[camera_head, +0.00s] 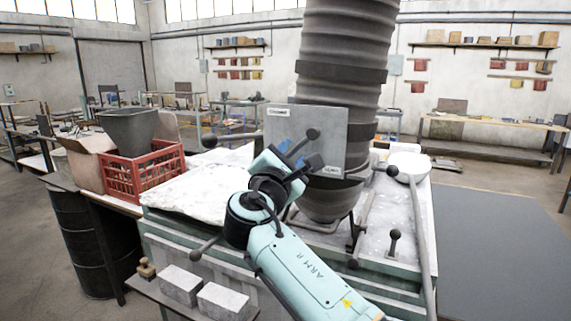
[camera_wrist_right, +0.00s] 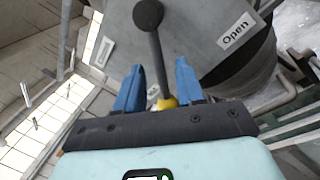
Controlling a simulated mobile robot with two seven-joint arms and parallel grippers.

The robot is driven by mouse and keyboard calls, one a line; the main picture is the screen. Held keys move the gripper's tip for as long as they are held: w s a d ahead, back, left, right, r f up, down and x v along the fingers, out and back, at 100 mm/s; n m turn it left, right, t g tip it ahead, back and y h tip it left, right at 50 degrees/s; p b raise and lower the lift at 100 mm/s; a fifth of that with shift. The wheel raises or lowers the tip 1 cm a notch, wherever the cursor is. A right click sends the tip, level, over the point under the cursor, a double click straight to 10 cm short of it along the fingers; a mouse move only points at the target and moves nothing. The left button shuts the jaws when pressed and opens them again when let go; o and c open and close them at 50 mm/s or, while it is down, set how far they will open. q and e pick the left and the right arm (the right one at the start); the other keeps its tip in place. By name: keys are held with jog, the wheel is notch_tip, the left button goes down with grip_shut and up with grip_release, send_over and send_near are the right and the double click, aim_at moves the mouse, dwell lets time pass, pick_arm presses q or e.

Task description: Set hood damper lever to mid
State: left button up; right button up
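The hood damper plate (camera_head: 290,128) is a grey panel on the front of the ribbed hood duct (camera_head: 345,50). It has a "Closed" label at upper left and an "Open" label (camera_head: 333,171) at lower right, also seen in the right wrist view (camera_wrist_right: 236,30). The damper lever, with a black knob (camera_head: 312,134), stands out from the plate between the labels. In the right wrist view its knob (camera_wrist_right: 148,14) and shaft show, with yellow at the shaft's lower end. My right gripper (camera_head: 299,154) is open, its blue fingers (camera_wrist_right: 158,85) on either side of the shaft with visible gaps. My left gripper is out of view.
Below the duct is a workbench with a white sheet (camera_head: 200,189), a long-handled ladle (camera_head: 410,165) and a small black-knobbed lever (camera_head: 394,240). A red crate (camera_head: 145,172) and a grey hopper (camera_head: 128,130) stand at left. Open floor lies at right.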

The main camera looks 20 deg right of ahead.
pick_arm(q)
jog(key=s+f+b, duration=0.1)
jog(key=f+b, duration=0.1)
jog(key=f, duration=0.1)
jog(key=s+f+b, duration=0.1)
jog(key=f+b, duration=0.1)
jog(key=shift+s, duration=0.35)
pick_arm(e)
jog(key=v, duration=1.3)
jog(key=shift+s, duration=0.15)
